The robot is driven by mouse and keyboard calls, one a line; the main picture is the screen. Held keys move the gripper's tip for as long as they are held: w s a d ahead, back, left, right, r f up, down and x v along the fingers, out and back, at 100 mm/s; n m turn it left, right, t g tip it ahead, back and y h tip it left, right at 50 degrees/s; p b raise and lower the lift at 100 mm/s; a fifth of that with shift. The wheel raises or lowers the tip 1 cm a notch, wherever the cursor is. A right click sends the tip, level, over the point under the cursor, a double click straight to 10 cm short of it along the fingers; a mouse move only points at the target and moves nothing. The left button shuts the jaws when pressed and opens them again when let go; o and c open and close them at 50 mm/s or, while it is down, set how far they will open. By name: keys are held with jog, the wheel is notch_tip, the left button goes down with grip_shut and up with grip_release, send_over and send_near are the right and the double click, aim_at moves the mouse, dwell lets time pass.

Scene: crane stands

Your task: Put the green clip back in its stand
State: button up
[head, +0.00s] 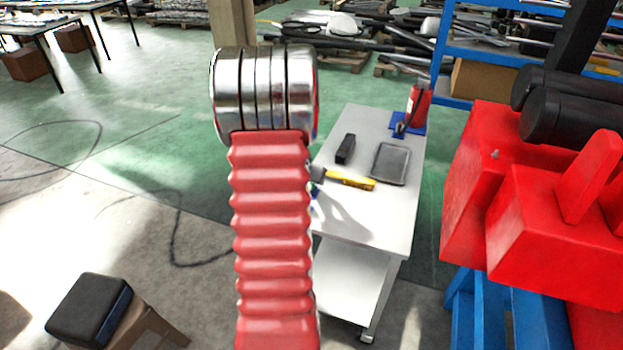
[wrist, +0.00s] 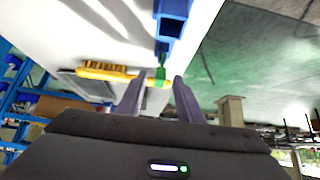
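The green clip (wrist: 162,75) shows in the wrist view at the end of a blue stand (wrist: 172,22), close to it; I cannot tell whether they touch. My gripper (wrist: 158,77) has its two grey fingers apart, one on each side of the clip, with gaps showing between clip and fingers. In the head view my red arm hides most of this spot. Only small bits of blue and green show at the arm's right edge, by the table's left side.
The white table (head: 378,222) holds a yellow-handled brush (head: 352,181) near the clip, a black box (head: 345,149) and a dark tray (head: 391,164). Large red blocks (head: 545,220) stand right of the table.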

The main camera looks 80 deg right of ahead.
dwell(0.3)
jog(key=shift+v, duration=2.55)
jog(key=v, duration=1.3)
jog(key=shift+a+r, duration=0.25)
jog(key=shift+w, duration=0.2)
